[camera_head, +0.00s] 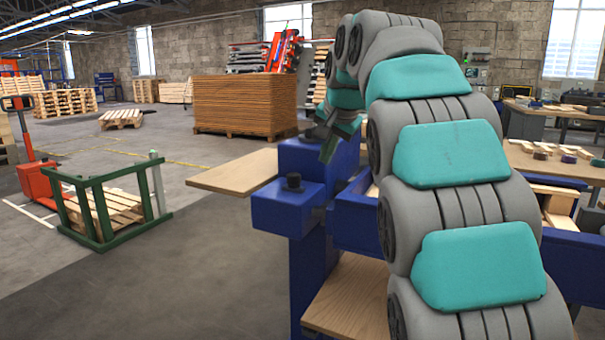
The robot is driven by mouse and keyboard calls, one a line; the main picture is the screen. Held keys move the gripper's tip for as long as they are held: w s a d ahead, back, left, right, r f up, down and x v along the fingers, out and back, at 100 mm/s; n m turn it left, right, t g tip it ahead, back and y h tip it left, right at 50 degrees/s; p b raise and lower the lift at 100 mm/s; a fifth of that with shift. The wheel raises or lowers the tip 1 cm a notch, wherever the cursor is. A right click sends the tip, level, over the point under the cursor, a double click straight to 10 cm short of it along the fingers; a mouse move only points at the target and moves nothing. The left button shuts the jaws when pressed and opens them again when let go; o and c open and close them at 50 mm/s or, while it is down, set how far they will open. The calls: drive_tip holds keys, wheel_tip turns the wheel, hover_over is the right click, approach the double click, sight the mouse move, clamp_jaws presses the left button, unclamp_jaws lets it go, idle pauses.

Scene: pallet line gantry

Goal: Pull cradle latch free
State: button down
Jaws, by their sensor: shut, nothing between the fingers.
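No part can be told for certain as the cradle latch. A blue machine stand (310,160) is in front of me, with a lower blue block on its left side. My grey and teal arm hides much of the right side of the stand.
A wooden board (232,171) juts left from the stand. A green frame (100,215) holds pallets beside a red pallet truck (35,178). A tall stack of brown boards (245,105) stands behind. Workbenches are at right. Floor at left front is clear.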

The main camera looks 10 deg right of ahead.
drive_tip(key=shift+f, duration=0.15)
drive_tip(key=shift+w+a+f+p, duration=0.2)
drive_tip(key=shift+w+a+f, duration=0.3)
drive_tip(key=shift+w+f, duration=0.9)
drive_tip(key=shift+w+a+f+p, duration=0.2)
drive_tip(key=shift+w+a+f, duration=0.35)
drive_tip(key=shift+w+f, duration=0.85)
drive_tip(key=shift+w+a+f+p, duration=0.2)
drive_tip(key=shift+w+a+f, duration=0.3)
drive_tip(key=shift+w+f, duration=0.9)
drive_tip(key=shift+w+r, duration=0.25)
drive_tip(key=shift+r, duration=0.1)
